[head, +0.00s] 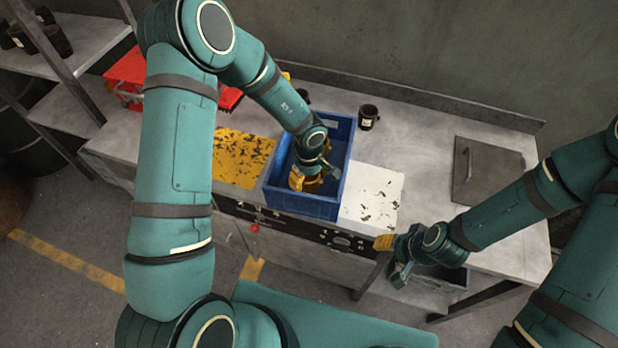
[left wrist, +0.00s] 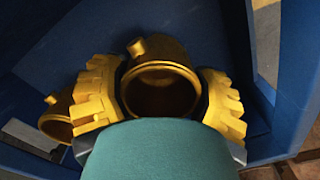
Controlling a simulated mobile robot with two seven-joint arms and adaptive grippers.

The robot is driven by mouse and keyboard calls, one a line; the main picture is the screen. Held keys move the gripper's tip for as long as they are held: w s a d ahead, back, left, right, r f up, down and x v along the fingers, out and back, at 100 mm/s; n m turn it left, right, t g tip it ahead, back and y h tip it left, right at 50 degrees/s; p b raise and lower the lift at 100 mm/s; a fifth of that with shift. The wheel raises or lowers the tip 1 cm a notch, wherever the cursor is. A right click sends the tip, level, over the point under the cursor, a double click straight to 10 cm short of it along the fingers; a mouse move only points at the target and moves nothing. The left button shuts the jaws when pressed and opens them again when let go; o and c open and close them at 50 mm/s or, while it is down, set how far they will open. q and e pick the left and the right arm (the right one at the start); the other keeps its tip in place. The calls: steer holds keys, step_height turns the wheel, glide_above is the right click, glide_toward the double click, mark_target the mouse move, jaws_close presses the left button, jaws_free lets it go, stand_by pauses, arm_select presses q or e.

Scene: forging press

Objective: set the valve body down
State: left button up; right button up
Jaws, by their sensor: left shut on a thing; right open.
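The valve body (left wrist: 160,72) is a golden brass ring-like piece with a short stub on its upper rim. It sits between the yellow fingers of my left gripper (head: 312,180), which is shut on it inside the blue crate (head: 303,206). In the head view the gripper and wrist hide most of the valve body. The crate's blue walls surround it in the left wrist view. A second brass piece (left wrist: 56,121) lies in the crate just left of the gripper. My right gripper (head: 390,256) is open and empty at the bench's front edge.
A worn yellow panel (head: 240,160) lies left of the crate and a worn white panel (head: 372,194) right of it. A dark cup (head: 368,117) stands behind the white panel. A grey plate with a handle (head: 488,172) lies at the right. A red crate (head: 124,72) is at the left.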

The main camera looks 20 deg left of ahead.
arm_select(q)
steer(key=shift+f, duration=0.1)
steer(key=o, duration=1.4)
steer(key=shift+c, duration=0.2)
step_height(320, 180, up, 12)
steer(key=p, duration=0.2)
steer(key=shift+a, duration=0.1)
